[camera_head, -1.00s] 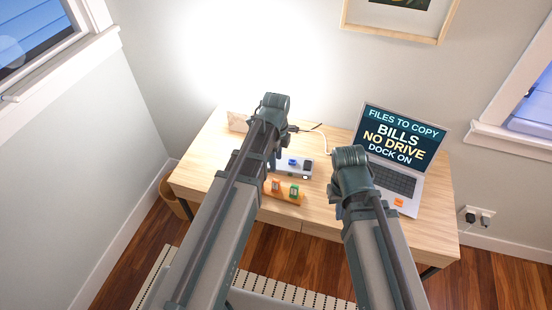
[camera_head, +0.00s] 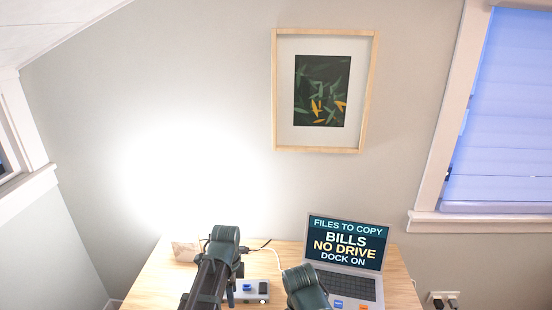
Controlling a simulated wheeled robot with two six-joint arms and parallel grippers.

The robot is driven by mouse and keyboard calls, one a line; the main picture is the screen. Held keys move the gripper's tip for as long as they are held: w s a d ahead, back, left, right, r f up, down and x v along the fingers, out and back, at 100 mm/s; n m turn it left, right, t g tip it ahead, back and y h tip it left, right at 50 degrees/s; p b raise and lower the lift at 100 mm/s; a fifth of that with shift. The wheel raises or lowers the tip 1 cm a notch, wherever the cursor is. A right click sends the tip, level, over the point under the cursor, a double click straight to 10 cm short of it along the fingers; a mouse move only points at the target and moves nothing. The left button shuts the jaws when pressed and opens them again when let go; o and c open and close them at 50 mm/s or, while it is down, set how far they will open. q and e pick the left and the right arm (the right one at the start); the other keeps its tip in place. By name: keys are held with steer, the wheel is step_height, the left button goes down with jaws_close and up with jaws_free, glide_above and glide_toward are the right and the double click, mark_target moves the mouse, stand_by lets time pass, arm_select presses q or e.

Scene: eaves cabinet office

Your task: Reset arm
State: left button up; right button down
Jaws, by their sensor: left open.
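My left arm comes in from the bottom, its dark wrist over the desk. The left gripper (camera_head: 233,288) points down beside the grey dock (camera_head: 264,299). Its jaws are open, partly hidden by the wrist, and I see nothing held. The dock has a blue piece on it, apart from or close to the fingers; I cannot tell which. My right arm shows only its wrist at the bottom middle, left of the laptop; its gripper is not visible. The open laptop (camera_head: 345,243) reads "FILES TO COPY, BILLS, NO DRIVE, DOCK ON".
The wooden desk (camera_head: 150,290) stands against the wall. A small pale card or box (camera_head: 185,251) is at its back left. A framed picture (camera_head: 323,90) hangs above. A wall outlet (camera_head: 441,298) is at the right.

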arm_select(q)
steer(key=s+d+n+y, duration=0.1)
steer(key=s+d+n, duration=0.8)
steer(key=s+n, duration=0.4)
steer(key=shift+n, duration=0.3)
steer(key=shift+r, duration=0.15)
stand_by(1.2)
